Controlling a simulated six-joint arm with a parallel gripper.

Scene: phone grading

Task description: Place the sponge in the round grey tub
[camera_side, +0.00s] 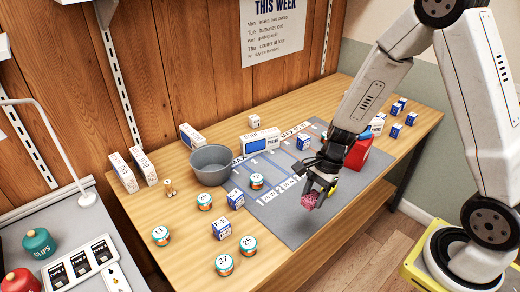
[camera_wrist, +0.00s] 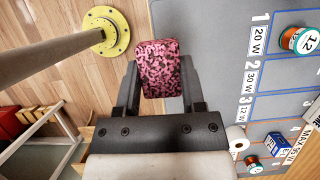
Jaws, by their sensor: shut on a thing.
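The sponge, a pink block with dark speckles, is held between the two fingers of my gripper (camera_side: 318,186) in the side view. In the wrist view the sponge (camera_wrist: 160,68) fills the gap between the fingers of my gripper (camera_wrist: 158,85). My gripper is shut on it and holds it near the front edge of the grey mat. The round grey tub (camera_side: 212,158) stands on the table to the left of the mat, behind and left of my gripper. Its visible inside looks empty; part of its floor is hidden by the near wall.
A phone box (camera_side: 260,141) is behind the mat. A red bin (camera_side: 358,152) stands right of my gripper.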

